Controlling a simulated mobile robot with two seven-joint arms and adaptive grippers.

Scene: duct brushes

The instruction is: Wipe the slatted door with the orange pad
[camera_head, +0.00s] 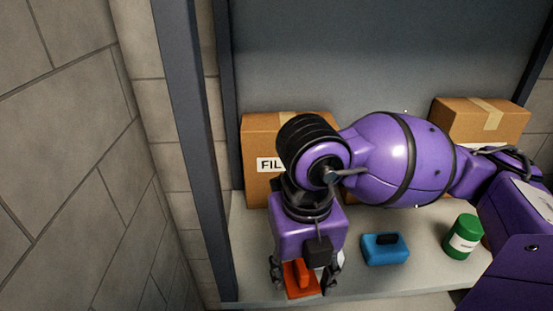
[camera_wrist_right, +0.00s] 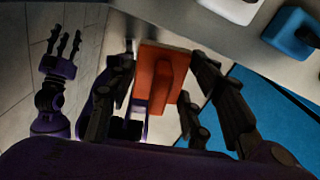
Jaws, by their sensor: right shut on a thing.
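The orange pad (camera_head: 303,290) is in my right gripper (camera_head: 305,280), low in the head view, over the front left of the pale shelf. In the right wrist view the pad (camera_wrist_right: 158,72) sits between the dark fingers of the right gripper (camera_wrist_right: 165,85), which is shut on its raised grip. My left gripper (camera_wrist_right: 62,48) shows only at the left of the wrist view, with its fingers spread and nothing between them. I see no slats in either view, so I cannot make out the slatted door.
The pale shelf (camera_head: 400,275) holds a cardboard box (camera_head: 257,135) behind my right arm and another box (camera_head: 487,120) at right. A blue block-like pad (camera_head: 385,253) and a green can (camera_head: 463,238) stand right of the gripper. A dark post (camera_head: 190,140) and block wall (camera_head: 70,130) bound the left.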

